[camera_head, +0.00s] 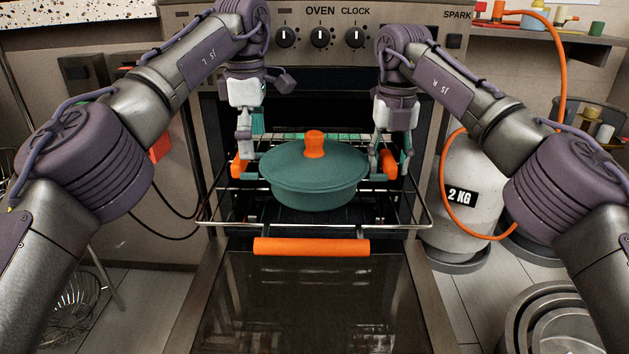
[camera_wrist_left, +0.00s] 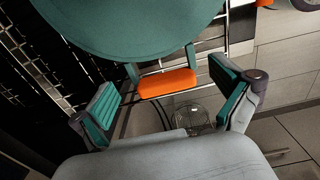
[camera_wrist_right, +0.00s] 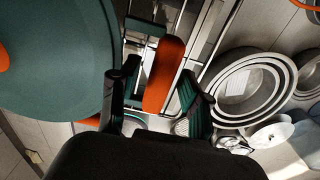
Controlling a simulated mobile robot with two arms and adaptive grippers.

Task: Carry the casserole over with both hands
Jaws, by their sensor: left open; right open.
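The teal casserole (camera_head: 314,182) with its orange lid knob (camera_head: 315,145) sits upright on the pulled-out oven rack (camera_head: 232,222). My left gripper (camera_head: 244,158) is open at its left orange handle (camera_head: 237,167). In the left wrist view that handle (camera_wrist_left: 167,83) lies between and beyond the spread fingers (camera_wrist_left: 165,105). My right gripper (camera_head: 388,157) is open at the right orange handle (camera_head: 389,165). In the right wrist view this handle (camera_wrist_right: 164,75) lies between the spread fingers (camera_wrist_right: 155,95). I cannot tell whether any finger touches a handle.
The oven door (camera_head: 310,300) hangs open below the rack, with an orange door handle (camera_head: 311,246). A white gas cylinder (camera_head: 468,185) with an orange hose stands to the right. Nested metal pans (camera_head: 560,320) are at the lower right. A shelf (camera_head: 560,32) is at the upper right.

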